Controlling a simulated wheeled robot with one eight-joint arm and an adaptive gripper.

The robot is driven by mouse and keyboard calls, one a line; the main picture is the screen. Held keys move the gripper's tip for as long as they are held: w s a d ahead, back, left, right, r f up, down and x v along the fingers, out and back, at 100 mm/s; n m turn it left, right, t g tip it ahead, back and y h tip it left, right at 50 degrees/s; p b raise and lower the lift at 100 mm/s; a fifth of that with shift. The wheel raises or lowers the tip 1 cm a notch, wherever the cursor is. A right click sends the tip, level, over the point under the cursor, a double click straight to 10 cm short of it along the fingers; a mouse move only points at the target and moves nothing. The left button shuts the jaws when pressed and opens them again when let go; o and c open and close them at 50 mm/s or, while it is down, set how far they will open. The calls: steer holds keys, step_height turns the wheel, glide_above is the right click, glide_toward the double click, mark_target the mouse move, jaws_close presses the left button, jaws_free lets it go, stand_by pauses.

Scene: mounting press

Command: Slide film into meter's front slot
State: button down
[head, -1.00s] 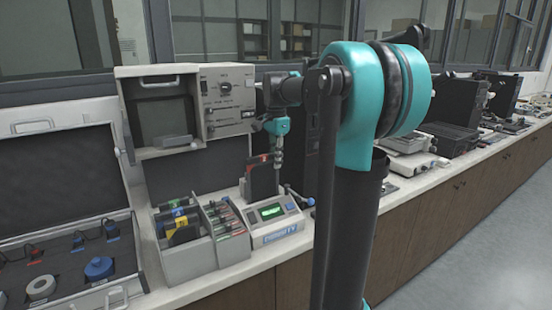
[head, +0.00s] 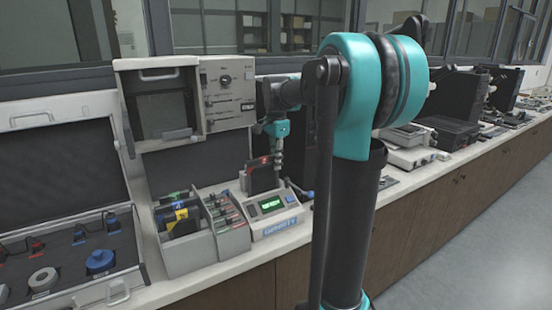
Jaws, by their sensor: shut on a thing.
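The meter (head: 276,221) is a pale box with a lit green display, on the bench in the head view. A dark, flat film piece (head: 261,180) with a red top edge stands upright just behind the display, at the meter's back left. My gripper (head: 277,165) points down over the meter, shut on the film at its right side. The film's lower edge is hidden behind the meter's body, so I cannot tell whether it is in a slot. The front slot cannot be made out.
Left of the meter, a grey box (head: 190,258) holds colour-tabbed films, with a smaller rack (head: 232,243) between. An open case (head: 125,285) lies at far left. A grey panel unit (head: 228,92) stands behind.

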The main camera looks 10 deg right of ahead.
steer(key=shift+f, duration=0.35)
steer(key=c, duration=1.5)
jaws_free()
step_height(320, 180, up, 12)
steer(key=shift+r, duration=0.1)
